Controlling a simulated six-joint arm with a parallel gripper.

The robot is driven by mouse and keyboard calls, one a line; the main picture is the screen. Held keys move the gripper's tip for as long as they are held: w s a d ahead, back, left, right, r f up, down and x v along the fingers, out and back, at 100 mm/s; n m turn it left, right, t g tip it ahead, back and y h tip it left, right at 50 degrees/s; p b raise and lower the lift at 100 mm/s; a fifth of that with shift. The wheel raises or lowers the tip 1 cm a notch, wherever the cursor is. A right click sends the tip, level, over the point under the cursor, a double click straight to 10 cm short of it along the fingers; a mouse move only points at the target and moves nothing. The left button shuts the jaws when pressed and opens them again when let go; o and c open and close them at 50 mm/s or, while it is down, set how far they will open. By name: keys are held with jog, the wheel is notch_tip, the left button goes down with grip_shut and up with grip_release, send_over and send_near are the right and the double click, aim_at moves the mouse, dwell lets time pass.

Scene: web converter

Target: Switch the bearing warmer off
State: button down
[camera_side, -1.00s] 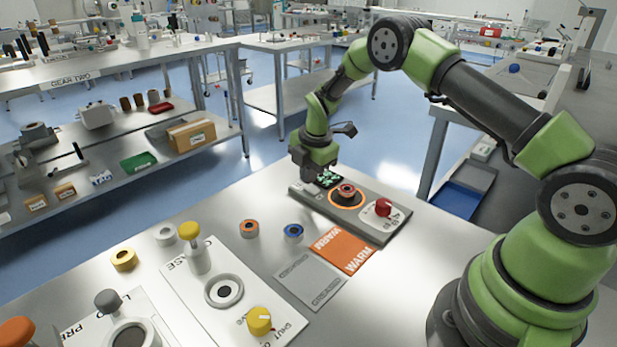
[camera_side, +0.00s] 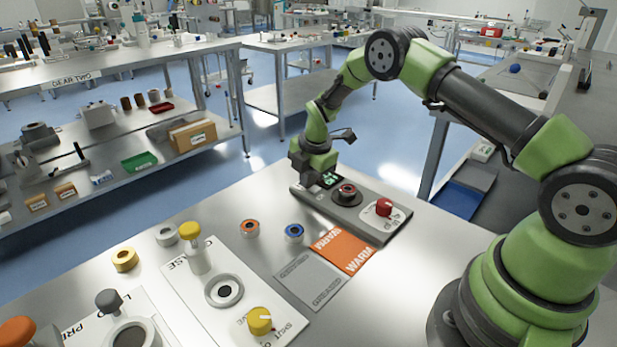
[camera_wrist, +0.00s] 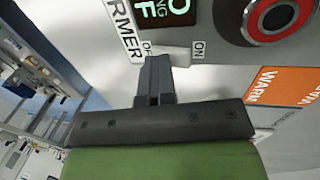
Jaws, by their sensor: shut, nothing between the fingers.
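The bearing warmer (camera_side: 364,222) is a long grey unit on the bench, with a small green-lit display (camera_side: 329,180), a dark ring plate with a reddish bearing (camera_side: 347,189) on it, and a red knob (camera_side: 384,207). The plate shows no orange glow. My gripper (camera_wrist: 157,62) is shut and empty, its tips down at the warmer's panel between the OFF label (camera_wrist: 147,48) and the ON label (camera_wrist: 198,49). The switch itself is hidden or unclear there. The display also shows in the wrist view (camera_wrist: 168,10), with a partly cut-off word ending in F.
An orange WARM mat (camera_side: 343,250) and a grey mat (camera_side: 311,280) lie in front of the warmer. Blue (camera_side: 294,232) and orange (camera_side: 250,228) rings stand left of them. A white panel with a yellow knob (camera_side: 259,320) is at the front left.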

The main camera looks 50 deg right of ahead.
aim_at(317, 190)
jog(key=shift+s+f, duration=0.15)
jog(key=shift+s, duration=0.7)
jog(key=shift+r, duration=0.25)
notch_tip(317, 190, up, 13)
jog(key=s, duration=0.2)
jog(key=shift+s+r, duration=0.15)
jog(key=shift+r, duration=0.05)
jog(key=shift+w+r, duration=0.2)
jog(key=shift+w, duration=0.5)
jog(key=shift+f, duration=0.1)
jog(key=f, duration=0.4)
jog(key=w+f, duration=0.1)
jog(key=f, duration=0.4)
jog(key=w+f, duration=0.1)
jog(key=f, duration=0.3)
jog(key=shift+w+f, duration=0.25)
jog(key=shift+f, duration=0.05)
